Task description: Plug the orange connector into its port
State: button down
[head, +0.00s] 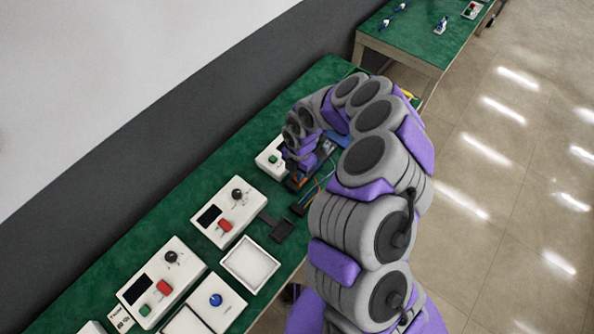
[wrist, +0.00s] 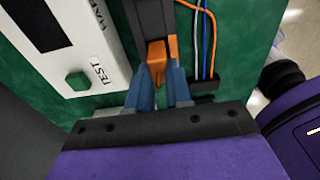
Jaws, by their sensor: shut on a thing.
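The orange connector (wrist: 156,52) shows in the wrist view between the tips of my gripper (wrist: 158,78), whose two blue fingers are shut on it. Its far end meets or overlaps the near end of a black block (wrist: 150,18); I cannot tell whether it is inserted, and no port opening is visible. In the head view my gripper (head: 322,150) is over the green bench beside a white box, and my arm hides most of the connector's surroundings.
Orange, blue and white wires (wrist: 203,45) run beside the block to a black part. A white test box (wrist: 85,55) with a green button is close on the left. More control boxes (head: 160,280) and a white tray (head: 250,264) stand on the green bench (head: 190,205).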

jog(key=shift+f+b, duration=0.3)
jog(key=shift+f, duration=0.4)
jog(key=c, duration=1)
grip_release()
jog(key=shift+o, duration=0.2)
jog(key=shift+r, duration=0.1)
notch_tip(320, 180, up, 17)
jog(key=w+p, duration=0.1)
jog(key=p, duration=0.1)
jog(key=shift+d+p, duration=0.35)
jog(key=shift+d, duration=0.05)
